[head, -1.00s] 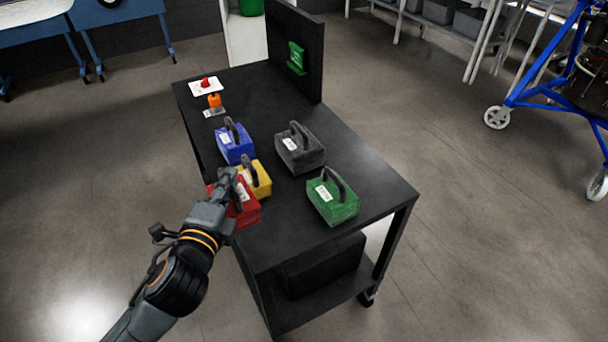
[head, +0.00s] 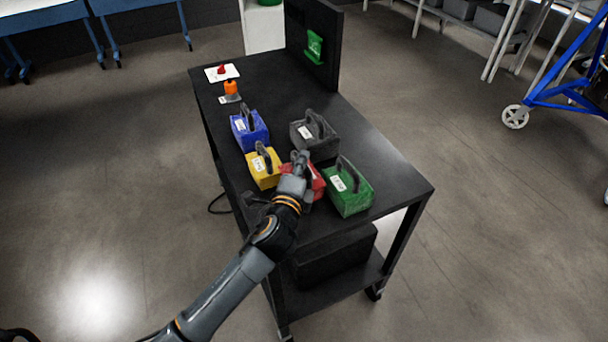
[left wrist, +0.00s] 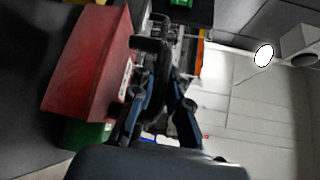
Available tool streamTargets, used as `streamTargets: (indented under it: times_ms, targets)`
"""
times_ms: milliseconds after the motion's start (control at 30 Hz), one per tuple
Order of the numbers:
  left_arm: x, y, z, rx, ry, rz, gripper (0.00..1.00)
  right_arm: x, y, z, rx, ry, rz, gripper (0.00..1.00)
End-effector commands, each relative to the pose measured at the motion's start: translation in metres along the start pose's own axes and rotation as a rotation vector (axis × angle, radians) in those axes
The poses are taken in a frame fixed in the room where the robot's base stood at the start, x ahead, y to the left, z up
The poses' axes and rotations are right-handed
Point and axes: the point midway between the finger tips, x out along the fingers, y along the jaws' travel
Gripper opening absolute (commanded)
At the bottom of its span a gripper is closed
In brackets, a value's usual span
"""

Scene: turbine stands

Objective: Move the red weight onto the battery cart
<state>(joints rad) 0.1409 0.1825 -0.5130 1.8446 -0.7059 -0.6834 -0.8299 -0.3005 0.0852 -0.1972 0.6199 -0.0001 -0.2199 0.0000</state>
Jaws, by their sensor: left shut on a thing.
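The red weight (head: 317,182) is over the front part of the black wheeled cart's top (head: 378,148), between the yellow weight (head: 262,178) and the green weight (head: 352,198). My left gripper (head: 300,162) is shut on its dark handle and partly hides it. The left wrist view shows the red body (left wrist: 88,72) with a white label, and my left gripper's fingers (left wrist: 160,105) around the handle. I cannot tell whether the weight touches the cart top. My right gripper is not in view.
A blue weight (head: 248,132) and a dark grey weight (head: 314,138) stand close behind. An orange-topped item (head: 231,90) and a white card with a red piece (head: 222,72) are farther back. A dark upright panel (head: 314,45) rises at the rear. The cart's right side is clear.

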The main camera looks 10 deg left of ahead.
Motion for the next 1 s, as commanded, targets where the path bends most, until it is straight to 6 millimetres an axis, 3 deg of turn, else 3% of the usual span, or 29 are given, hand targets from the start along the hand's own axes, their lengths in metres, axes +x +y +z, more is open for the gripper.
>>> streamTargets:
  times_ms: [367,767,800,867,1000]
  targets:
    - [0.010,0.034,-0.011,0.000,0.001,-0.003,0.00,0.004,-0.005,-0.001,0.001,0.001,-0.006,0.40]
    - [0.010,0.039,-0.011,0.000,0.001,-0.004,0.00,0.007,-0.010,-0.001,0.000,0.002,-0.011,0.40]
    - [0.010,0.039,-0.011,0.000,0.001,0.000,0.24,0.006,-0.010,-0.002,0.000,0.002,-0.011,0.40]
    - [0.010,0.039,-0.011,0.000,0.001,0.000,0.36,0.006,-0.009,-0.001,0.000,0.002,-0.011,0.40]
    - [0.010,0.039,-0.011,0.000,0.001,0.000,0.38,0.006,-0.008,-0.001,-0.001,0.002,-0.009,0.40]
